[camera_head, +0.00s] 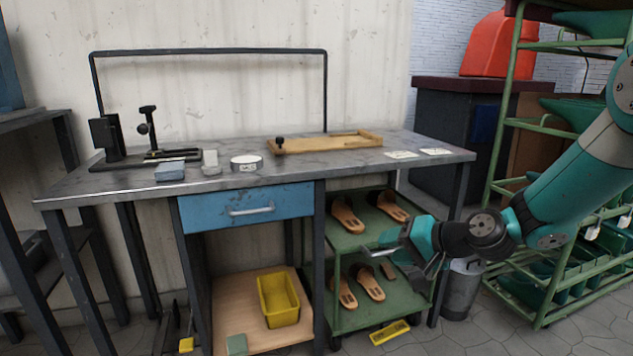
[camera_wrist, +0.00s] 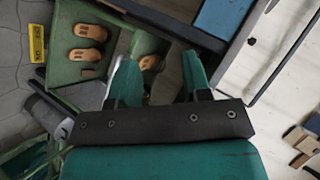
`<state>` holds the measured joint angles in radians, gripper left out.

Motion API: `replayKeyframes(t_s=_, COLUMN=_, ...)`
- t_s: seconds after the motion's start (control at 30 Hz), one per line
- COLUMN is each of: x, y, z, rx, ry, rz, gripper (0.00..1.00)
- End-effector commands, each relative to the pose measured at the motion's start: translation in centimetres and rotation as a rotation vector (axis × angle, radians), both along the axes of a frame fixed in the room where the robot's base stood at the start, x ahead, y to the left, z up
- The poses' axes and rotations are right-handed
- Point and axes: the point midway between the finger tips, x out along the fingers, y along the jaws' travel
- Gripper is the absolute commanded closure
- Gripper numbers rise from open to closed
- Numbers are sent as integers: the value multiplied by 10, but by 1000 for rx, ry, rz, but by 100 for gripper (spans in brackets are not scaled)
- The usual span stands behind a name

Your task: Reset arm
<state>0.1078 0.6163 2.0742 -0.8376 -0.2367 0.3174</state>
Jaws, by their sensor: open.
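My gripper (camera_head: 385,250) hangs in front of the right part of the workbench, beside the green shelf cart. In the wrist view its two teal fingers (camera_wrist: 160,82) are spread apart with nothing between them. My teal arm reaches in from the right edge of the head view. Tan sandals lie on the cart's upper shelf (camera_head: 350,243) and lower shelf (camera_head: 345,318). One sandal (camera_wrist: 148,62) shows close to the left finger in the wrist view.
The grey workbench (camera_head: 330,168) has a blue drawer (camera_head: 245,208) and carries a wooden tray (camera_head: 325,142), a black press (camera_head: 107,140) and small blocks. A yellow bin (camera_head: 280,298) stands below. A metal canister (camera_head: 462,290) and green rack (camera_head: 500,170) stand right. Tiled floor is free in front.

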Motion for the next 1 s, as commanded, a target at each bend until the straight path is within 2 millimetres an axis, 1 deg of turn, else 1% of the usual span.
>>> replayKeyframes(t_s=0.03, x=-27, y=18, z=20, rx=-71, ry=-4, rz=96, gripper=56)
replayKeyframes(t_s=0.07, x=-43, y=26, z=28, rx=-116, ry=-1, rz=150, gripper=56)
replayKeyframes(t_s=0.1, x=-66, y=34, z=37, rx=-175, ry=4, rz=222, gripper=56)
replayKeyframes(t_s=0.17, x=-102, y=44, z=50, rx=-261, ry=12, rz=325, gripper=56)
replayKeyframes(t_s=0.2, x=-126, y=48, z=57, rx=-316, ry=17, rz=390, gripper=56)
replayKeyframes(t_s=0.23, x=-144, y=49, z=61, rx=-355, ry=22, rz=436, gripper=56)
replayKeyframes(t_s=0.3, x=-181, y=49, z=68, rx=-438, ry=32, rz=529, gripper=56)
replayKeyframes(t_s=0.37, x=-209, y=47, z=73, rx=-498, ry=42, rz=596, gripper=56)
replayKeyframes(t_s=0.4, x=-227, y=45, z=75, rx=-533, ry=48, rz=636, gripper=56)
replayKeyframes(t_s=0.6, x=-299, y=26, z=80, rx=-681, ry=78, rz=800, gripper=56)
replayKeyframes(t_s=0.7, x=-331, y=12, z=80, rx=-744, ry=95, rz=870, gripper=56)
replayKeyframes(t_s=0.73, x=-326, y=13, z=98, rx=-738, ry=98, rz=863, gripper=56)
replayKeyframes(t_s=0.97, x=-324, y=13, z=153, rx=-733, ry=100, rz=858, gripper=56)
replayKeyframes(t_s=1.0, x=-324, y=13, z=165, rx=-733, ry=100, rz=858, gripper=56)
